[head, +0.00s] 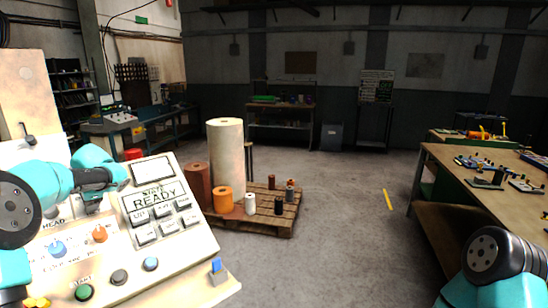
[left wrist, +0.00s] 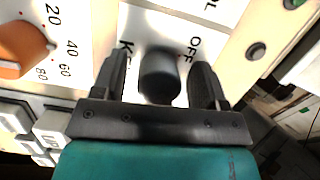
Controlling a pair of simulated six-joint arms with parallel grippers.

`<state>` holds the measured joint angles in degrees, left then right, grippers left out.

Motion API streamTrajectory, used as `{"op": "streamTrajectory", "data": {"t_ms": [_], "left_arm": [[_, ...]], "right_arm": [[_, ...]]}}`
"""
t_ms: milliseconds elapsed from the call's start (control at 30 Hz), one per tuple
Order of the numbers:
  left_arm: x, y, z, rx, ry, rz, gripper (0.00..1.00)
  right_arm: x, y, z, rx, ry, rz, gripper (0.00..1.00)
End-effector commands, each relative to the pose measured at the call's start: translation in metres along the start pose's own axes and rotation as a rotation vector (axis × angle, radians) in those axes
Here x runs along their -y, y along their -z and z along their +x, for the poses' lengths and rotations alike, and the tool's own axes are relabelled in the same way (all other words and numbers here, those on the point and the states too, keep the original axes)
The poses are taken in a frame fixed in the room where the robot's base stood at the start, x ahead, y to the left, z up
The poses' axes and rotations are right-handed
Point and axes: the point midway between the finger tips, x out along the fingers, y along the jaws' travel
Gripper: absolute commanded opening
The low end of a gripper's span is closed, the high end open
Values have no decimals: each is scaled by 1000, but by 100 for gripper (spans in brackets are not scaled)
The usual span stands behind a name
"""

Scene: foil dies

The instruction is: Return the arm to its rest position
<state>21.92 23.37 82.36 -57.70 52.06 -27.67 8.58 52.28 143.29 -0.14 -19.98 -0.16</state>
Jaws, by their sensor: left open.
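My left gripper (head: 92,204) is in front of the pale control panel (head: 205,247) at the left of the head view. In the left wrist view its two dark fingers (left wrist: 158,84) are apart, one on each side of a black knob (left wrist: 160,72). I cannot tell whether they touch it. The knob sits beside an "OFF" label. An orange dial (left wrist: 22,48) with a number scale is at the left of that view. My right arm (head: 497,262) shows at the lower right of the head view; its gripper is out of sight.
A workbench (head: 470,185) with tools is at the right. The floor between is clear.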

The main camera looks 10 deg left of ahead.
Motion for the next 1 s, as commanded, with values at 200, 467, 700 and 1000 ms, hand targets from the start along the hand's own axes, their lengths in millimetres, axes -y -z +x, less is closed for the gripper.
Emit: {"op": "streamTrajectory", "data": {"t_ms": [200,467,700,1000], "left_arm": [[0,1,-1,0,-46,-208,67],[-1,1,-1,-1,-100,-454,67],[-2,1,-1,0,-138,-620,67],[-3,1,-1,0,-146,-660,67]], "right_arm": [[0,0,0,0,0,0,43],[0,0,0,0,0,0,43],[0,0,0,0,0,0,43],[0,0,0,0,0,0,43]]}}
